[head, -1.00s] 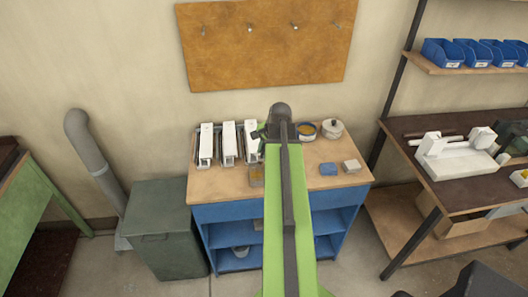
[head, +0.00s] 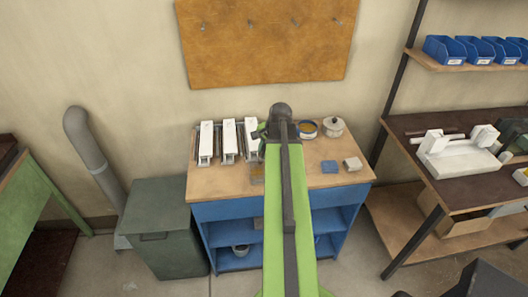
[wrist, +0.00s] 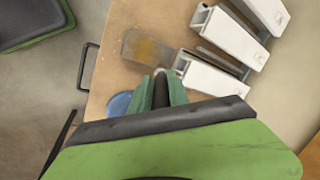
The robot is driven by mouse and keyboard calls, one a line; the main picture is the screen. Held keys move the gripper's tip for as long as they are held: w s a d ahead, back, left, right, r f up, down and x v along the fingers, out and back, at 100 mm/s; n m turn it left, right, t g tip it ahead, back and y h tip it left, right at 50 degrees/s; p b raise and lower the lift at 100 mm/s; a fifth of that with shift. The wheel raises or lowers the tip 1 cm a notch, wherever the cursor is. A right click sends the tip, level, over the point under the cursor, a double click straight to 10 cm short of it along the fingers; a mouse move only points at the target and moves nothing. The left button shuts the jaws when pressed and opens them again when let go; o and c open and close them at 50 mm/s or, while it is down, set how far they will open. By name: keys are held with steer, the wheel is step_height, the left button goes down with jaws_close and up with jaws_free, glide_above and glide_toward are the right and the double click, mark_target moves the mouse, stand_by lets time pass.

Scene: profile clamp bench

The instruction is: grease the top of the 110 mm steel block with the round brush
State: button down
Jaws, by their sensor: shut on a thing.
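Three white, long blocks lie side by side at the back left of the bench (head: 222,183): left (head: 206,139), middle (head: 229,138) and right (head: 251,132). They also show in the wrist view. Their marks are too small to read, so I cannot tell which is 110 mm. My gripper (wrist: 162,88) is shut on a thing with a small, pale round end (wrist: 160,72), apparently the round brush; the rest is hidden. In the wrist view the gripper appears just beside the nearest white block (wrist: 212,80). My arm hides it in the head view.
A flat grey plate with an amber smear (wrist: 147,48) lies near the blocks. A dark bin (head: 163,235) stands left.

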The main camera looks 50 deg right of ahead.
steer(key=shift+s+a, duration=0.65)
steer(key=shift+a, duration=2.65)
steer(key=shift+s+d, duration=0.65)
steer(key=shift+d, duration=0.2)
steer(key=shift+s+d, duration=0.65)
steer(key=shift+d, duration=0.15)
stand_by(0.5)
